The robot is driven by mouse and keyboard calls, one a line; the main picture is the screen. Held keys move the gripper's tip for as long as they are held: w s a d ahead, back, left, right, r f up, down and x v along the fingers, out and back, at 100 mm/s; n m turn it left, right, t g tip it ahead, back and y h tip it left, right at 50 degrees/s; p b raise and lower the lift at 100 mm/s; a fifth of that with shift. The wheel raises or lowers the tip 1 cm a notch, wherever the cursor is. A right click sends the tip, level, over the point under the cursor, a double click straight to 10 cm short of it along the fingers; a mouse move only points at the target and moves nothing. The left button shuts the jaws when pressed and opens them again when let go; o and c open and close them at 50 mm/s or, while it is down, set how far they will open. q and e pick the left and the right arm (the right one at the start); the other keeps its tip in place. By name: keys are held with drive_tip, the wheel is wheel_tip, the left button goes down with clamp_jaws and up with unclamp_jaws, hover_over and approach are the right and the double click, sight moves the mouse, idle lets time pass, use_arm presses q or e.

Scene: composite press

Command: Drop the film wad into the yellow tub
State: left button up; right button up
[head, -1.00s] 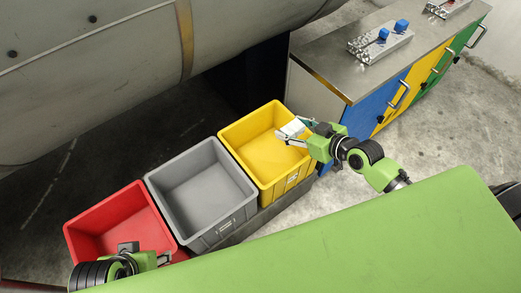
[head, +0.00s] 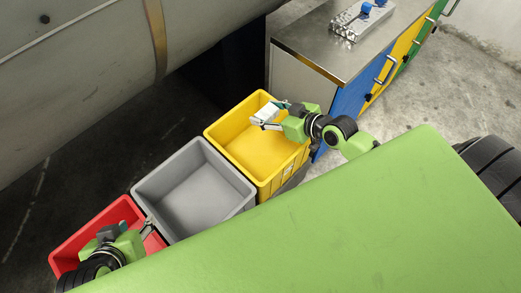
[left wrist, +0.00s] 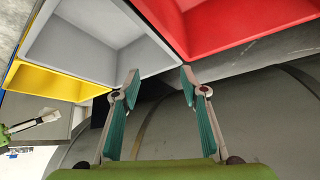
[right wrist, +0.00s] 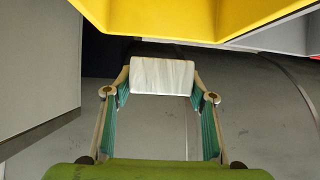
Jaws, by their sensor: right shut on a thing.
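The film wad (right wrist: 162,75) is a whitish, streaked block between the fingertips of my right gripper (right wrist: 160,85), which is shut on it. In the head view my right gripper (head: 268,118) holds the wad (head: 265,112) over the yellow tub (head: 225,131). In the right wrist view the yellow tub (right wrist: 190,18) shows at the top, beyond the wad. The yellow tub's visible floor is bare. My left gripper (left wrist: 160,80) is open and empty; in the head view it is over the red tub (head: 68,258).
A grey tub (head: 190,190) stands between the red and yellow tubs and looks empty. A steel-topped cabinet (head: 320,45) with coloured doors stands right behind the yellow tub. A large grey cylinder (head: 90,70) fills the upper left.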

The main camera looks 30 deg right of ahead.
sight(272, 121)
drive_tip(key=shift+f+b, duration=0.85)
drive_tip(key=shift+b, duration=0.05)
drive_tip(key=shift+f+b, duration=0.7)
drive_tip(key=shift+b, duration=0.1)
use_arm(q)
drive_tip(key=w+d+r+t+h, duration=0.1)
drive_tip(key=w+d+r+t, duration=0.1)
drive_tip(key=w+r+t, duration=0.3)
drive_tip(key=w+d+r+t+h, duration=0.1)
drive_tip(key=w+d+r+t, duration=0.2)
drive_tip(key=r, duration=0.7)
drive_tip(key=shift+w+r+t+h, duration=0.4)
drive_tip(key=shift+w+t, duration=0.6)
drive_tip(key=shift+w, duration=0.7)
use_arm(e)
drive_tip(key=shift+f, duration=0.1)
drive_tip(key=o, duration=1)
drive_tip(key=shift+v, duration=6.05)
